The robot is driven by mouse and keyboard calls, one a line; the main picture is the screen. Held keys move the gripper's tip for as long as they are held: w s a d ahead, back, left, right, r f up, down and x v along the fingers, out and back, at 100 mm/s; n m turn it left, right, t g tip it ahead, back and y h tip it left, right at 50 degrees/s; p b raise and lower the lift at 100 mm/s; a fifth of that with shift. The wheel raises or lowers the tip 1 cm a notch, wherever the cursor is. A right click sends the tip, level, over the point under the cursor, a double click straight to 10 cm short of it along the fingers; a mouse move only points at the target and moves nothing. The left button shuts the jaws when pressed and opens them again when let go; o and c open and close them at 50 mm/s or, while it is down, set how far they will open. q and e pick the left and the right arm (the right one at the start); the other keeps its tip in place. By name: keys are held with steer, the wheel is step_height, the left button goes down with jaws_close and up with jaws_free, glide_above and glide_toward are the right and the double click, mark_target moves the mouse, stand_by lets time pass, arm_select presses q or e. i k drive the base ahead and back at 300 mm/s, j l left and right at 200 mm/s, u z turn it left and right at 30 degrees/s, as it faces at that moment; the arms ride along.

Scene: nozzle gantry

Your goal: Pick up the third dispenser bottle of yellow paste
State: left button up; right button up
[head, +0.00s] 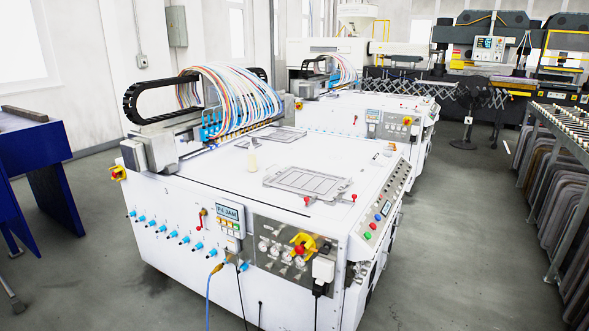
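One small pale yellow bottle (252,161) with a narrow top stands upright on the white top of the near machine (225,177), left of the middle of the head view. It is small in the picture, so I cannot read any label. No other dispenser bottle is clear to me in this view. Neither of my grippers is in view.
A grey metal frame (308,184) lies on the machine top, right of the bottle. Behind the bottle is a gantry with blue nozzles (210,132) and coloured hoses. A blue table (30,145) stands left; a rack (560,150) stands right. Grey floor (450,240) between is clear.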

mark_target(252, 166)
steer(key=i+j+u, duration=0.1)
steer(key=i+j, duration=0.3)
steer(key=j, duration=0.15)
steer(key=i+j, duration=0.45)
steer(key=j+u, duration=0.05)
steer(key=j, duration=0.05)
